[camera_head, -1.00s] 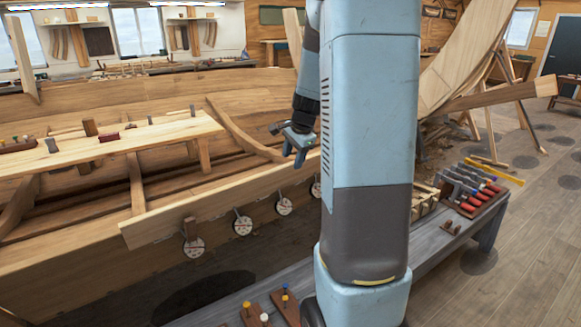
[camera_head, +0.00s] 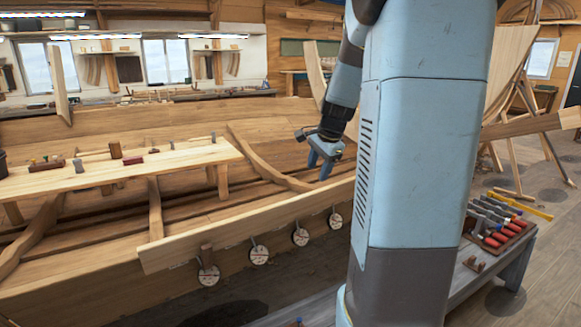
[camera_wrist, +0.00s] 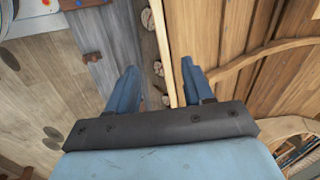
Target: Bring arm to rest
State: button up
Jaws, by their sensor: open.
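My gripper (camera_head: 325,163) hangs from my arm in the head view, just left of my large blue arm link, in front of the wooden hull (camera_head: 200,205). Its two blue fingers point down. In the wrist view, my gripper (camera_wrist: 157,88) shows its fingers spread wide apart with nothing between them. The hull's upper plank edge (camera_wrist: 170,50) runs below, between the fingers. The fingers look clear of the hull, though the exact height is hard to tell. My arm link hides part of the hull and bench.
A plank bench (camera_head: 130,168) with small tools lies across the hull at left. Round discs (camera_head: 300,237) hang along the plank's outer side. A grey workbench (camera_head: 515,258) holds a rack of red-handled tools (camera_head: 500,238) at right. A curved planked frame (camera_head: 512,60) stands behind my arm.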

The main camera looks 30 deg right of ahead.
jog(key=s+a+r+n, duration=0.2)
jog(key=s+a+n, duration=0.6)
jog(key=s+a, duration=0.2)
jog(key=s+a+r+n+t, duration=0.1)
jog(key=s+a+r+n, duration=0.2)
jog(key=s+a+n, duration=0.5)
jog(key=s+a, duration=0.1)
jog(key=s, duration=0.4)
jog(key=shift+a+r+t, duration=0.3)
jog(key=shift+a+r, duration=0.05)
jog(key=shift+s+a+f, duration=0.1)
jog(key=shift+s, duration=0.2)
jog(key=shift+c, duration=0.3)
